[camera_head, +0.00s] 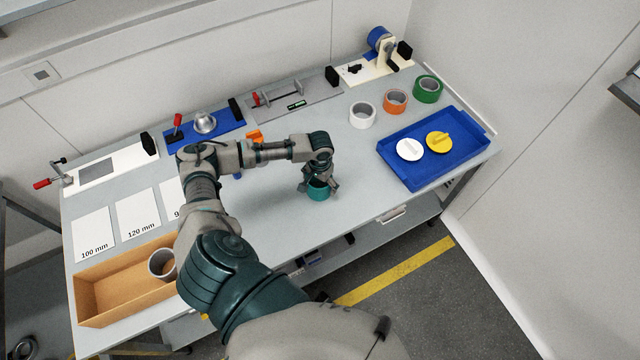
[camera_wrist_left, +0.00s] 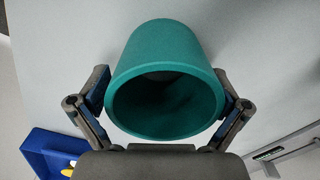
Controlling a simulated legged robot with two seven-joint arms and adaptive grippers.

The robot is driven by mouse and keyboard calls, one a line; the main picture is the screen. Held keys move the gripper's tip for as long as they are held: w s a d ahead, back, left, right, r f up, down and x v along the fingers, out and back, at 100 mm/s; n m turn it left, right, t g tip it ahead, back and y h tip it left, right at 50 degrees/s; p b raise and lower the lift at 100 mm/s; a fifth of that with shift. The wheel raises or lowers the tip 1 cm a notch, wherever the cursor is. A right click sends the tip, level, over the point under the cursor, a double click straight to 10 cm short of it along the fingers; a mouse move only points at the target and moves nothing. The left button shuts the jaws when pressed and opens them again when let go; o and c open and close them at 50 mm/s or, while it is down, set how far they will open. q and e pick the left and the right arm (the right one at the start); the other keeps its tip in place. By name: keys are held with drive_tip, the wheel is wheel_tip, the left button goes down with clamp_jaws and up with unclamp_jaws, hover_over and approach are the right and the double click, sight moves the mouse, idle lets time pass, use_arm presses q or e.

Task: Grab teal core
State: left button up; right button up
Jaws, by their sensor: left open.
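The teal core (camera_head: 319,191) is a short hollow cylinder on the grey table, near its front edge. My left gripper (camera_head: 318,184) is right over it, pointing down, and hides part of it. In the left wrist view the teal core (camera_wrist_left: 166,80) shows its open dark end toward the camera. The left gripper (camera_wrist_left: 164,97) is open there, with one finger on each side of the core. Narrow gaps seem to show between fingers and core, but contact is hard to tell. My right gripper is not in view.
A blue tray (camera_head: 463,162) with a white disc (camera_head: 409,149) and a yellow disc (camera_head: 439,142) lies to the right. White (camera_head: 362,115), orange (camera_head: 395,101) and green (camera_head: 428,88) rings stand behind it. A cardboard box (camera_head: 112,285) with a grey ring sits at the left.

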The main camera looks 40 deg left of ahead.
use_arm(q)
drive_tip(key=shift+a, duration=0.25)
drive_tip(key=c, duration=1)
drive_tip(key=shift+c, duration=0.2)
